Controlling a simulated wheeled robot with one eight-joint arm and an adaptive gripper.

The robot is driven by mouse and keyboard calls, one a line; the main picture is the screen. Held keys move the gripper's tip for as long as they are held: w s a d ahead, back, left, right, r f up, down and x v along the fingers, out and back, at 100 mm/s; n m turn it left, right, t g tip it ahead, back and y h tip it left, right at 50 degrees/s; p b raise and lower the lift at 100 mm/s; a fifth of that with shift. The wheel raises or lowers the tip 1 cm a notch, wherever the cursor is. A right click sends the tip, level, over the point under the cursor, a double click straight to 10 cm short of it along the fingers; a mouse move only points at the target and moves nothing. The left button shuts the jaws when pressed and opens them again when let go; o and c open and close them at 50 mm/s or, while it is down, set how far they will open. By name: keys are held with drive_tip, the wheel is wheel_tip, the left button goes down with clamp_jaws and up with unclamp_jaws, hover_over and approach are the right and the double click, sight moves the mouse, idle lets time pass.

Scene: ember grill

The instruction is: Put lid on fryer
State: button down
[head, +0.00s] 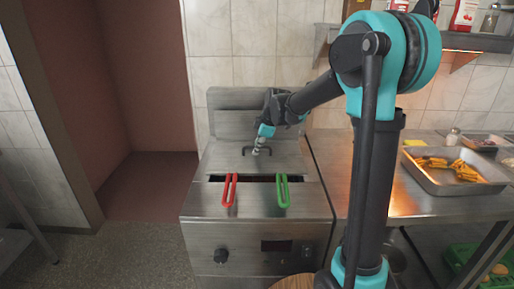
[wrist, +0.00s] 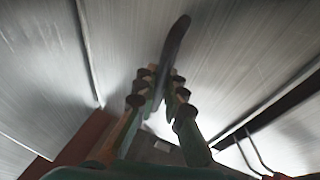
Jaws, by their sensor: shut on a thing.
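The steel fryer (head: 258,236) stands left of the counter in the head view. A flat metal lid (head: 227,160) extends over its top, with a dark opening in front of the lid's near edge. I cannot tell whether the lid rests on the fryer or hovers slightly above it. My gripper (head: 260,146) is above the lid and shut on its dark handle (head: 248,150). In the wrist view, the handle (wrist: 175,45) passes between the fingers of my gripper (wrist: 158,88). A red basket handle (head: 229,190) and a green one (head: 282,191) stick out at the front.
A steel counter (head: 330,160) adjoins the fryer on the right, holding a metal tray (head: 432,183) of fries. A shelf (head: 475,41) with bottles hangs above. The floor (head: 110,247) to the left looks clear.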

drive_tip(key=c, duration=1.5)
unclamp_jaws()
drive_tip(key=shift+c, duration=0.2)
